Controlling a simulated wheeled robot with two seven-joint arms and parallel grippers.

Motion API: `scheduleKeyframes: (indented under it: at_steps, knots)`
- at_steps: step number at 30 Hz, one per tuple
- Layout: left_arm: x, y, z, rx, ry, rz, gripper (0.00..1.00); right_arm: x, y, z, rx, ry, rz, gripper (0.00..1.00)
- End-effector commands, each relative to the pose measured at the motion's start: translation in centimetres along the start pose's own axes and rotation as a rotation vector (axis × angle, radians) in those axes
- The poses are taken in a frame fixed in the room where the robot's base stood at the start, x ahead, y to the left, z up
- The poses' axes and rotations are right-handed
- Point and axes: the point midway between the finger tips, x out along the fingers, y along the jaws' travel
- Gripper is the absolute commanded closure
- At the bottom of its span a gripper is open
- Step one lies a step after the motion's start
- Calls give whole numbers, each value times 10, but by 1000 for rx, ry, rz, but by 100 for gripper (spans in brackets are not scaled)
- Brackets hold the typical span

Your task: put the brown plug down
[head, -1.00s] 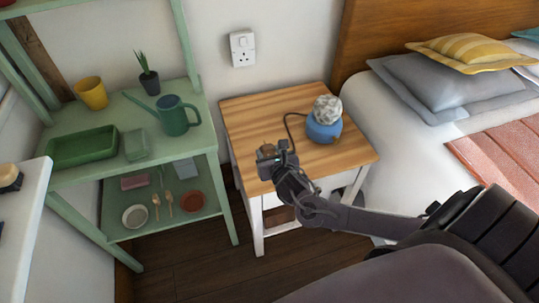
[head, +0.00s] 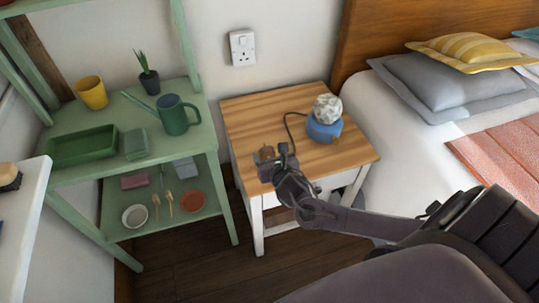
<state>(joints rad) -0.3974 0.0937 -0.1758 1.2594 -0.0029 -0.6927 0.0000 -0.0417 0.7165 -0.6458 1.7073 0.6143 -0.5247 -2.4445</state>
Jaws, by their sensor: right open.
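The brown plug (head: 266,153) is small and shows at the tips of my right gripper (head: 272,161), over the front left part of the wooden bedside table (head: 245,112). My right gripper is open, with its fingers around or beside the plug. They partly hide it, and I cannot tell whether they touch it. The plug appears to be at the tabletop. A dark cord (head: 287,126) curves from the blue lamp (head: 324,129) towards the gripper. My left gripper is not in view.
A white wall socket (head: 242,47) is above the table. A green shelf (head: 185,151) with a watering can (head: 174,115) stands at the left. The bed (head: 400,125) is at the right. The table's back left is clear.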

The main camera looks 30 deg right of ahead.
Motion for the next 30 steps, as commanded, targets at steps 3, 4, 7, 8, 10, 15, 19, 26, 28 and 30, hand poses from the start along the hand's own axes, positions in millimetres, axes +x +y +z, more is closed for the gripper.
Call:
scheduleKeyframes:
  at_steps: [3, 4, 7, 8, 10, 15, 19, 26, 28, 30]
  knots:
    - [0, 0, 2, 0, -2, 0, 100, 0, 0, 0, 0, 0, 0, 35]
    - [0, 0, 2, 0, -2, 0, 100, 0, 0, 1, 0, 0, 0, 35]
    - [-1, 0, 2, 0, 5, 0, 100, -3, 0, 8, 0, -1, 0, 35]
    - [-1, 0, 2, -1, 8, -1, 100, -5, 0, 12, 0, -1, 0, 35]
    - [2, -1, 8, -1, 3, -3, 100, -17, 0, 10, -3, 3, 2, 35]
    - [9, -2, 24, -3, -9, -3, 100, -56, 0, 10, -2, 4, 3, 35]
    - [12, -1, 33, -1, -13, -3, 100, -84, 1, 10, -1, 4, 3, 35]
    - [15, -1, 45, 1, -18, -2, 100, -117, 0, 10, 1, 3, 1, 35]
    - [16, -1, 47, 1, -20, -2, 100, -121, 0, 10, -1, 2, 0, 35]
    - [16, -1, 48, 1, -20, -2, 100, -124, 0, 10, -1, 1, 0, 35]
